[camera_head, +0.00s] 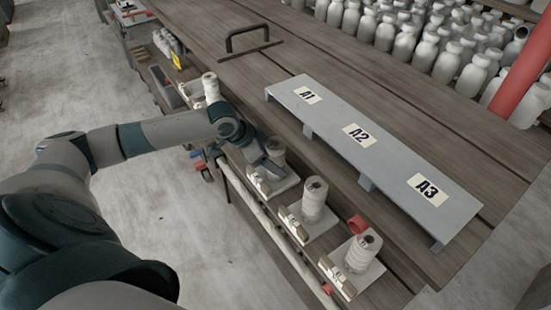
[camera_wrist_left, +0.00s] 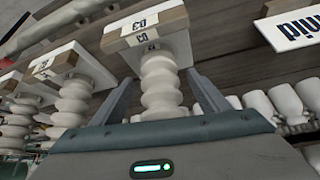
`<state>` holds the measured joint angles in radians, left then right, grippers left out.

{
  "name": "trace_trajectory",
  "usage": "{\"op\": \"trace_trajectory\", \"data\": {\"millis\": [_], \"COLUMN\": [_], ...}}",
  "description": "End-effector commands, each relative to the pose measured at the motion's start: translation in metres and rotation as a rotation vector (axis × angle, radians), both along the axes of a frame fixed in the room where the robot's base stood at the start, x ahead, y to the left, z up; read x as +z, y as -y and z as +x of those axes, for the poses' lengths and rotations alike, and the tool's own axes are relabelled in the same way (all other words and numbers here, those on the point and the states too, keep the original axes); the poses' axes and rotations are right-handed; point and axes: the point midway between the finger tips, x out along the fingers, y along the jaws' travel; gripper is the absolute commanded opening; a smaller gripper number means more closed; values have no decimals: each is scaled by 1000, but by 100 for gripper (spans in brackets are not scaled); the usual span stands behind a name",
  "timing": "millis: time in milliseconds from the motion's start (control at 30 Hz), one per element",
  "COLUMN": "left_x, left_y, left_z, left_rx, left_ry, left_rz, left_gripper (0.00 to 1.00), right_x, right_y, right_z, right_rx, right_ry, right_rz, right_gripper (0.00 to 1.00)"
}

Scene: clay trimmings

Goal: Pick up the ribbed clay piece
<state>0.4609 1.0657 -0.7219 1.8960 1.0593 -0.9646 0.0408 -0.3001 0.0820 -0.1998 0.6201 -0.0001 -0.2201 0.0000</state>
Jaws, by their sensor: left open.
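My left gripper (camera_head: 266,160) reaches in from the left to a pale clay piece (camera_head: 276,147) standing on a small white base. In the left wrist view the left gripper (camera_wrist_left: 163,95) is open, one finger on each side of a ribbed clay piece (camera_wrist_left: 162,82). A gap shows beside the piece, and I see no clear grip on it. Its base carries a block labelled 03 or C3. In the head view the gripper partly hides this piece. My right gripper is not in view.
Similar clay pieces stand close by on their own bases, at the middle (camera_head: 314,196) and the front (camera_head: 361,252). A grey raised shelf (camera_head: 390,165) marked A1, A2 and A3 stands to the right. Many white bottles (camera_head: 405,42) crowd the back.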

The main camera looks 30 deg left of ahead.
Motion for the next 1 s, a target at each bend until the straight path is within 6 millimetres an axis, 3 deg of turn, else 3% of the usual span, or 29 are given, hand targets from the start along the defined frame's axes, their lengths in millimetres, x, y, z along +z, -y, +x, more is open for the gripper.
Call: {"op": "trace_trajectory", "data": {"millis": [200, 467, 500, 1000], "left_x": [0, 0, 2, 11], "left_y": [0, 0, 0, 0], "left_z": [0, 0, 1, 2], "left_rx": [0, 0, 0, -1], "left_ry": [0, 0, 3, 7], "left_rz": [0, 0, -1, -1], "left_gripper": [68, 9, 6, 5], "right_x": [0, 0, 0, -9], "right_y": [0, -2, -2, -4], "right_z": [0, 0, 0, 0], "right_rx": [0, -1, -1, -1], "right_ry": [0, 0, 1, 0], "right_rz": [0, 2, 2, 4], "right_gripper": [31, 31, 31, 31]}}
